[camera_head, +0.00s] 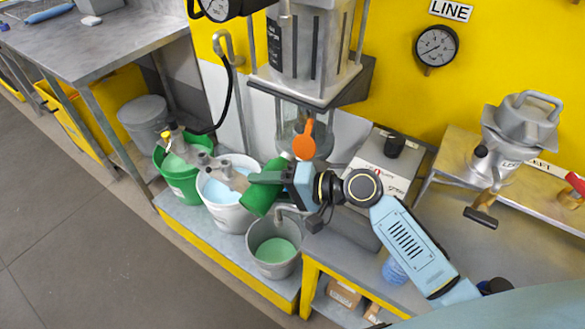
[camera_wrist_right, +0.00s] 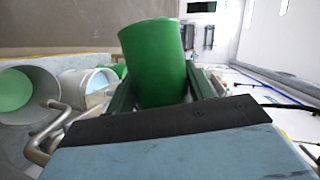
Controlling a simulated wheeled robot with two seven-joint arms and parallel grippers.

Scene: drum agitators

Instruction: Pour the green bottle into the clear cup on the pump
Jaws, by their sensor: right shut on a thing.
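The green bottle (camera_head: 258,198) is held by my right gripper (camera_head: 264,178), which is shut on it. The bottle is tilted in the head view, its upper end leaning up and right. In the right wrist view the green bottle (camera_wrist_right: 156,62) shows between the gripper's fingers (camera_wrist_right: 158,95). A clear vessel (camera_head: 287,122), which looks like the clear cup, sits under the metal column, just above and right of the bottle. An orange paddle-shaped part (camera_head: 304,142) partly hides it. I cannot see its contents or any liquid flowing. My left gripper is not in view.
Below stand a green bucket (camera_head: 182,184), a white bucket (camera_head: 228,216) with pale blue liquid and a grey bucket (camera_head: 273,262) with green liquid. A bent metal spout (camera_head: 290,210) is close under the gripper. A grey box-shaped machine (camera_head: 372,170) stands right of the column.

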